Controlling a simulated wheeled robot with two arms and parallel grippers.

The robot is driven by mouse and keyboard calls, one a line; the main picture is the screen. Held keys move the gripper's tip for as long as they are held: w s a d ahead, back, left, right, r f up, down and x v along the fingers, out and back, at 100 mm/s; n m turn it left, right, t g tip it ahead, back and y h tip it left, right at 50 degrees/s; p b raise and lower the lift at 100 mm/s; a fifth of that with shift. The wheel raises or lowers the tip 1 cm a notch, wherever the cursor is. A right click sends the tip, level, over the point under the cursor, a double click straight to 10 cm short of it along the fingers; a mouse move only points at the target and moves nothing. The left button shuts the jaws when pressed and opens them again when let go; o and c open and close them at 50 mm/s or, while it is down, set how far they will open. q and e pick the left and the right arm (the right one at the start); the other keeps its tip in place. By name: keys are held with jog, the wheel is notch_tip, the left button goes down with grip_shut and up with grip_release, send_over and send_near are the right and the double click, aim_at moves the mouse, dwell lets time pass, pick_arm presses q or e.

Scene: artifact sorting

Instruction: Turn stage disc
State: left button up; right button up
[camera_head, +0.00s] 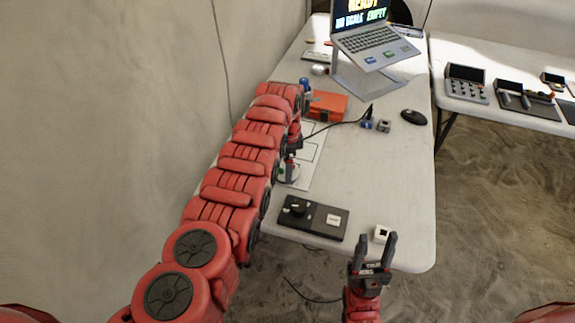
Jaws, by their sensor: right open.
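A round stage disc (289,173), pale with a green spot, seems to show on the white sheet at the left of the table; my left arm hides much of it. My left gripper (290,160) hangs just above or at this disc, small and dark, and its fingers are not clear. My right gripper (377,240) is open at the front edge of the table, with two dark fingers pointing away. A small white cube with a dark top mark (381,233) sits between or just beyond its fingertips; I cannot tell which.
A black box (314,229) with a round knob and white square lies at the front of the table (400,190). An orange case (327,106), small blue and grey blocks (383,126), a black mouse (413,117) and a laptop (372,42) on a stand are farther back.

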pick_arm(q)
jog(key=shift+n, duration=0.3)
jog(key=shift+n+b, duration=0.5)
jog(key=shift+n, duration=1.6)
jog(key=shift+w+n+b, duration=0.1)
jog(key=shift+n+b, duration=0.5)
jog(key=shift+n, duration=2)
jog(key=shift+a+n+b, duration=0.1)
jog(key=shift+n+b, duration=0.35)
jog(key=shift+n, duration=1.95)
jog(key=shift+n+b, duration=0.3)
jog(key=shift+n, duration=2.2)
jog(key=o, duration=1)
